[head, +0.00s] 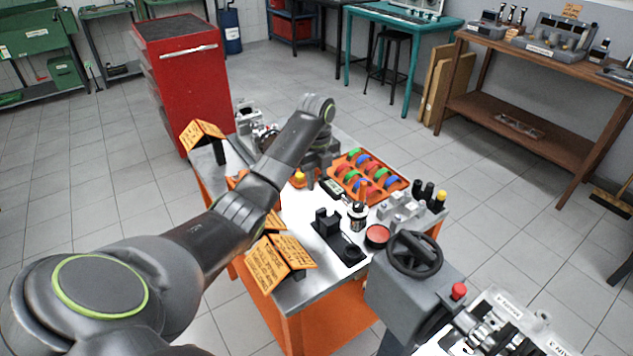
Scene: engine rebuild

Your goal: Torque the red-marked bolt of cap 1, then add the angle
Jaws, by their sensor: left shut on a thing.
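My left arm crosses the head view from the lower left. Its gripper (309,176) is low over the far part of the steel-topped cart, left of the orange tray. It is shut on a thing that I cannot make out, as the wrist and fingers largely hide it. A small dark item with a pale face (332,186) lies close beside the gripper. Part of an engine (490,335) shows at the lower right edge, with bright metal parts on it. Cap 1 and a red-marked bolt cannot be made out. My right gripper is not in view.
The orange tray (346,182) holds red, green and blue rings. A black fixture (340,240), a bottle (357,215) and a red round tin (377,235) stand nearer. Orange signs (268,262) line the cart's left edge. A grey housing with a black handwheel (414,254) stands beside the engine.

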